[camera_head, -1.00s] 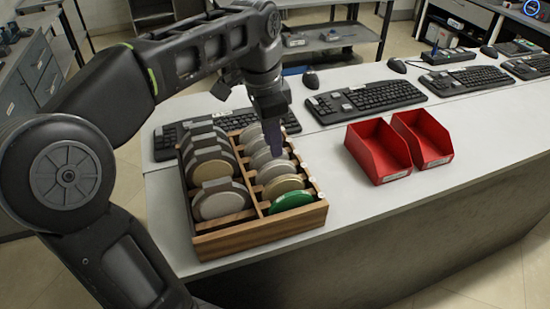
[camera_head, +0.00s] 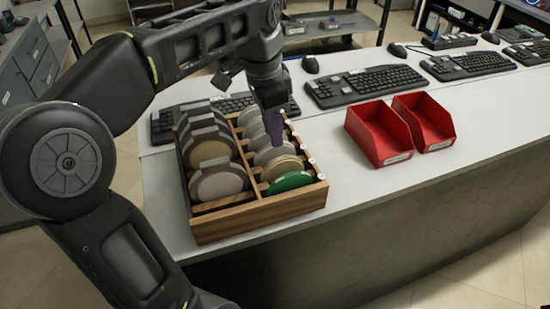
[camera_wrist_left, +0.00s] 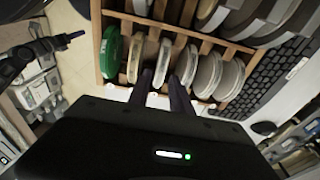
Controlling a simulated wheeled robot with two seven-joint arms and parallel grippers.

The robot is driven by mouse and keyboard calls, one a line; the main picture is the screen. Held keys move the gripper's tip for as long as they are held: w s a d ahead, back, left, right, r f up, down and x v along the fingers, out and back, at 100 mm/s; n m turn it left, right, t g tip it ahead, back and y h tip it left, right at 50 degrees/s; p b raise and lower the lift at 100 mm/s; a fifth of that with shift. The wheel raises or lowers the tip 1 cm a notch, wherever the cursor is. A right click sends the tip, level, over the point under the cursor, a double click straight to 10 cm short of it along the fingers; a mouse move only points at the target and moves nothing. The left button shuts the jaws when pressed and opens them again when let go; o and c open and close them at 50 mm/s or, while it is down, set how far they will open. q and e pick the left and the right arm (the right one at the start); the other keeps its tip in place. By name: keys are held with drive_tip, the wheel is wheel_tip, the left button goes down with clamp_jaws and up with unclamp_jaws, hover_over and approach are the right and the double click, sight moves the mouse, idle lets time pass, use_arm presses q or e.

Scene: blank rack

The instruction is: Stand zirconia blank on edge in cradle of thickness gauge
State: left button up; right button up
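A wooden rack (camera_head: 255,216) on the table holds two columns of upright discs. The right column has a green disc (camera_head: 292,181) in front, a tan disc (camera_head: 283,168) behind it, then several whitish-grey ones. My left gripper (camera_head: 277,142) points down into this column. In the left wrist view its two dark fingers (camera_wrist_left: 161,92) are apart, one on each side of a pale disc (camera_wrist_left: 163,60), third from the front; contact cannot be told. The labels do not show which disc is zirconia. I cannot make out a thickness gauge. My right gripper is not recognisable in view.
Grey and brownish discs (camera_head: 218,182) fill the left column of the rack. Two red bins (camera_head: 378,142) stand to the right. Keyboards (camera_head: 365,88) line the back of the table. The table front right of the rack is clear.

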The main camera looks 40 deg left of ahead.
use_arm(q)
drive_tip(key=f, duration=0.2)
drive_tip(key=f+p, duration=0.1)
drive_tip(key=f, duration=0.2)
drive_tip(key=shift+w+d+f, duration=0.1)
drive_tip(key=shift+w, duration=0.1)
drive_tip(key=shift+c, duration=0.5)
clamp_jaws()
idle(1.1)
